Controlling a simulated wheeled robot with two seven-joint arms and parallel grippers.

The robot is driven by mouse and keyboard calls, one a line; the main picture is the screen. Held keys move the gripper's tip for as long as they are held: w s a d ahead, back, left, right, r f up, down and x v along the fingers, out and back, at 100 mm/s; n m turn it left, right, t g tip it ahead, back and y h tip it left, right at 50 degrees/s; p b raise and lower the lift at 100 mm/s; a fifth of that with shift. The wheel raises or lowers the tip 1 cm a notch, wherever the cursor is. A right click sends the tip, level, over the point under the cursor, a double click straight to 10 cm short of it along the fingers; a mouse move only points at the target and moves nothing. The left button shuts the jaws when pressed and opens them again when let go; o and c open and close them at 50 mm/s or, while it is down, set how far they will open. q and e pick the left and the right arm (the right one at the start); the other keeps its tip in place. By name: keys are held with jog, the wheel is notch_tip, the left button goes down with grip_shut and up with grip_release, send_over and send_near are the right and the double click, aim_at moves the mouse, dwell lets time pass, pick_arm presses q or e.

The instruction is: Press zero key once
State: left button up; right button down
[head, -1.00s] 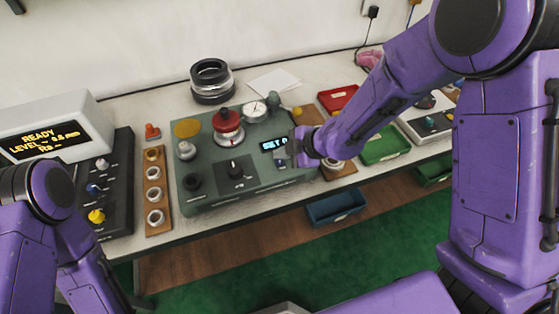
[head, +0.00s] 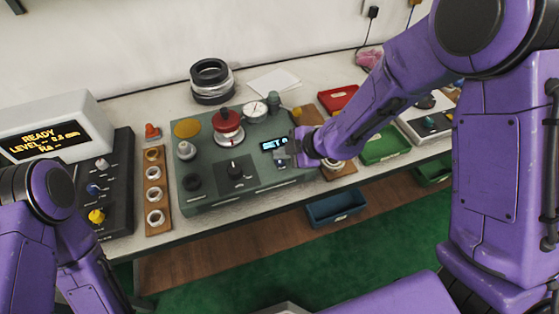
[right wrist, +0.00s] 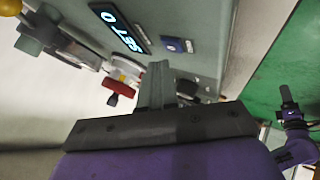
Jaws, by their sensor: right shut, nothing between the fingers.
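The grey-green instrument box (head: 225,195) stands on the table in the head view. Its lit display (head: 271,145) reads "SET" and a partly covered digit. In the head view my right gripper (head: 286,153) is over the box's right side. My left gripper is out of view.
A red knob (head: 227,120), a dial gauge (head: 254,111) and a black rotary knob (head: 235,168) stand on the box. A wooden ring strip (head: 155,185) and a console (head: 55,135) are to the left. Red (head: 338,98) and green trays (head: 385,146) are to the right.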

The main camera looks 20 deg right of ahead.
aim_at(282, 164)
jog(key=shift+f, duration=0.45)
jog(key=shift+f+b, duration=0.35)
jog(key=shift+b, duration=0.05)
dwell(0.3)
jog(key=shift+r, duration=0.15)
jog(key=shift+r+p, duration=0.65)
jog(key=shift+p, duration=0.2)
notch_tip(282, 164, up, 5)
jog(key=p, duration=0.5)
jog(key=shift+a, duration=0.1)
dwell(0.6)
